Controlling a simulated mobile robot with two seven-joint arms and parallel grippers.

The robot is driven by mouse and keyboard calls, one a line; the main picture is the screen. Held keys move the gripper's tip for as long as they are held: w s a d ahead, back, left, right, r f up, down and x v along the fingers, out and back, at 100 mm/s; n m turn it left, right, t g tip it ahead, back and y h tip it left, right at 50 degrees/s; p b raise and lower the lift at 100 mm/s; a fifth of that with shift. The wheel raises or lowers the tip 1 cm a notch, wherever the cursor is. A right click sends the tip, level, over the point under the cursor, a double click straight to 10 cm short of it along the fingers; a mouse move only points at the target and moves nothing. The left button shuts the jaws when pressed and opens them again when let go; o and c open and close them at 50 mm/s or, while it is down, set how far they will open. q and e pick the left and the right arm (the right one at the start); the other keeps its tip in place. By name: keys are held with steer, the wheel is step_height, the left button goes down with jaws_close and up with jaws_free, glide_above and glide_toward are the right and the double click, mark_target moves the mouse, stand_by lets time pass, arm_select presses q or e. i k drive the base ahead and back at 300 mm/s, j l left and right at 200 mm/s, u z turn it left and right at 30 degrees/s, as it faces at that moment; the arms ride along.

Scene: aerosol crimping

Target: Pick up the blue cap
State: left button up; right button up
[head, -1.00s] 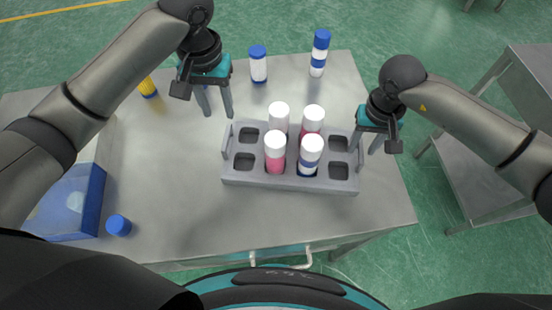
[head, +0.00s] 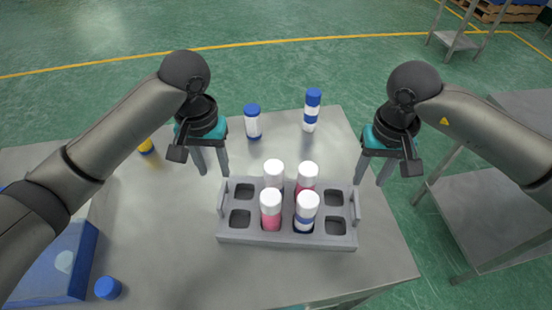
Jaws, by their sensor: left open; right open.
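A loose blue cap (head: 108,288) lies on the table at the lower left, just right of the blue box. My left gripper (head: 211,170) is open and empty, above the table left of the grey rack, well away from the loose cap. My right gripper (head: 372,180) is open and empty, near the rack's right end.
The grey rack (head: 240,238) holds several white-capped cans, with empty slots at both ends. A blue box (head: 80,262) stands at the left edge. A yellow can (head: 146,147) is partly hidden behind my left arm. The table's front middle is clear.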

mark_target(108, 288)
steer(key=k, duration=1.5)
